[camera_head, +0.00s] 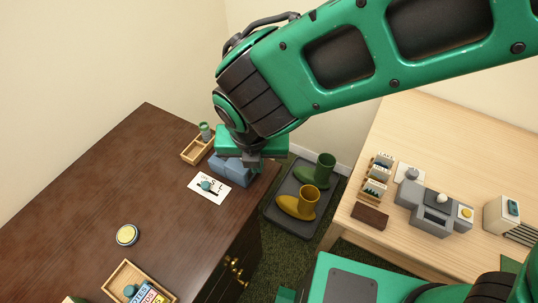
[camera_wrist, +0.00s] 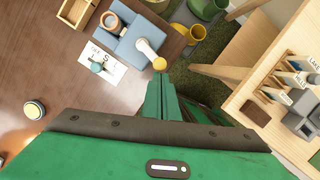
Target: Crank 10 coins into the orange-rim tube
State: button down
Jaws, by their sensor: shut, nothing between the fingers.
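The blue machine (camera_head: 229,172) stands at the dark desk's edge, partly hidden behind my gripper in the head view. In the wrist view its blue body (camera_wrist: 128,44) carries a pale crank arm (camera_wrist: 148,47) ending in a yellow knob (camera_wrist: 159,64). An orange-rim tube (camera_wrist: 109,20) sits at its upper left; its contents cannot be made out. My gripper (camera_wrist: 160,80) is shut and empty, its fingertips just below the knob in the picture. Contact with the knob cannot be told. My gripper also shows over the machine in the head view (camera_head: 252,160).
A white card (camera_head: 209,189) with a teal piece lies beside the machine. A wooden tray (camera_head: 190,156) with a green-rim tube (camera_head: 205,130) stands behind. A yellow-topped disc (camera_head: 127,235) sits on the desk. Boots (camera_head: 302,205) stand on a floor tray; a pale table (camera_head: 400,120) is at right.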

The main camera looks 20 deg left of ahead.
jog(key=w+d, duration=0.1)
jog(key=w, duration=0.5)
jog(key=shift+d, duration=0.3)
jog(key=shift+w, duration=0.1)
dwell(1.4)
